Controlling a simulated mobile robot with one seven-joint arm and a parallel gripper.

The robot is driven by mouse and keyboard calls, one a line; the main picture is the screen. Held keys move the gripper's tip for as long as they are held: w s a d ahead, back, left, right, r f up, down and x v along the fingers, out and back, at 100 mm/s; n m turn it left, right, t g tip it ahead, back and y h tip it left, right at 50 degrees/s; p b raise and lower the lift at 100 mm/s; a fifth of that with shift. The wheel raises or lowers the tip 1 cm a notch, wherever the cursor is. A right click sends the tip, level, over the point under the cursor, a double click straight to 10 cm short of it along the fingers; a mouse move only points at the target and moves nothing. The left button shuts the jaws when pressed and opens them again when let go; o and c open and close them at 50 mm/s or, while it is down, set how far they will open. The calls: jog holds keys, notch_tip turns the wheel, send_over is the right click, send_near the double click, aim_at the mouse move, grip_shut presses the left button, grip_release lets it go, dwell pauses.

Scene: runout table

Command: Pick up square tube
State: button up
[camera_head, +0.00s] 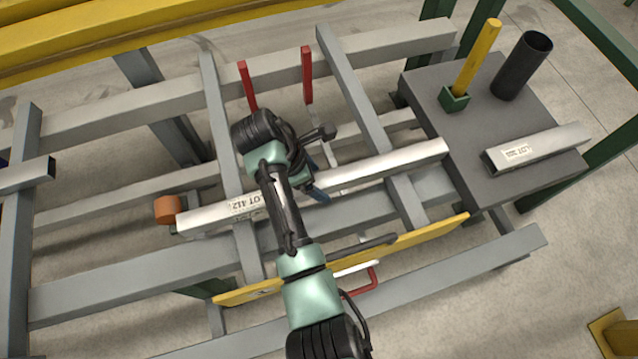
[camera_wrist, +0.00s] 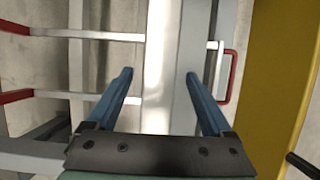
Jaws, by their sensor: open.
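A long silver square tube (camera_head: 390,164) with a lot label lies across the grey rack beams, from an orange block at the left to near the grey plate at the right. My gripper (camera_head: 316,181) is over the middle of this tube, with its blue fingers open. In the wrist view the tube (camera_wrist: 160,50) runs up the picture between the two spread fingers of my gripper (camera_wrist: 159,74), with a gap on each side. I cannot tell how far the fingertips reach down beside it. My arm hides part of the tube in the head view.
A shorter labelled tube (camera_head: 535,147) lies on the grey plate (camera_head: 430,98), with a yellow rod (camera_head: 478,55) in a green holder and a black cylinder (camera_head: 522,66). The orange block (camera_head: 168,209) is at the tube's left end. Red-tipped bars (camera_head: 307,75) and a yellow rail (camera_head: 420,236) are nearby.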

jog(key=shift+x, duration=0.85)
jog(key=shift+c, duration=0.2)
grip_shut()
jog(key=shift+w+r, duration=0.1)
jog(key=shift+r, duration=0.05)
dwell(0.4)
